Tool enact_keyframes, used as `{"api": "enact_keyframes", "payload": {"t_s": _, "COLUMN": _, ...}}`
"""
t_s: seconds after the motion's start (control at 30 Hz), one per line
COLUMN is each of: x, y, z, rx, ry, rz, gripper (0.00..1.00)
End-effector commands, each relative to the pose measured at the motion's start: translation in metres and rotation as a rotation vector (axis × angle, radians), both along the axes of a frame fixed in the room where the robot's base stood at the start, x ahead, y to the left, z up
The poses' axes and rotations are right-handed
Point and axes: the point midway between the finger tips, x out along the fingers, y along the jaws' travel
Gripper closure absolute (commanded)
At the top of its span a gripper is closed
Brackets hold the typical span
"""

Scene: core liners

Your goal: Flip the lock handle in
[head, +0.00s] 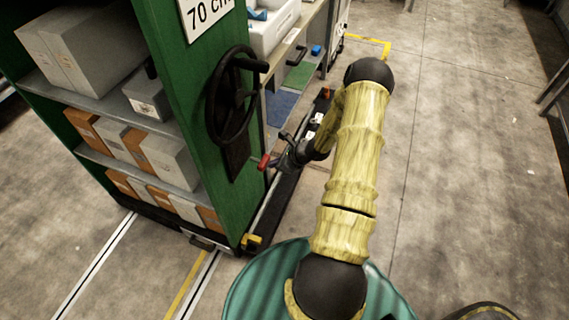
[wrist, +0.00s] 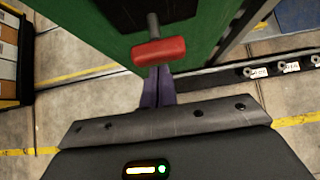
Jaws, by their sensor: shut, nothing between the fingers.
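The lock handle is a red grip (head: 264,161) on the green shelf's end panel, below the black handwheel. In the wrist view the red lock handle (wrist: 159,53) lies crosswise on a grey stem, just beyond my fingertips. My gripper (wrist: 158,88) is shut with nothing between the fingers, and its tips are close under the red handle. I cannot tell whether they touch it. In the head view my gripper (head: 276,163) is small and dark, just right of the red handle.
The green mobile shelf (head: 186,60) carries grey and orange boxes. A black handwheel (head: 228,97) sticks out from its end panel above the lock. Floor rails (head: 95,262) run at the lower left. Open concrete floor (head: 470,170) lies to the right.

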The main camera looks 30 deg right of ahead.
Motion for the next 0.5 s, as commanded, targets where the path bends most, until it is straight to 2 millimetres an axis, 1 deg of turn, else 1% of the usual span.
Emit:
{"api": "enact_keyframes", "payload": {"t_s": 0.37, "x": 0.003, "y": 0.002, "z": -0.001, "rx": 0.0, "ry": 0.001, "rz": -0.001, "gripper": 1.0}}
{"api": "enact_keyframes", "payload": {"t_s": 0.43, "x": 0.006, "y": 0.005, "z": -0.002, "rx": 0.0, "ry": 0.0, "rz": 0.0, "gripper": 1.0}}
{"api": "enact_keyframes", "payload": {"t_s": 0.5, "x": 0.014, "y": 0.011, "z": -0.003, "rx": -0.002, "ry": 0.0, "rz": 0.003, "gripper": 1.0}}
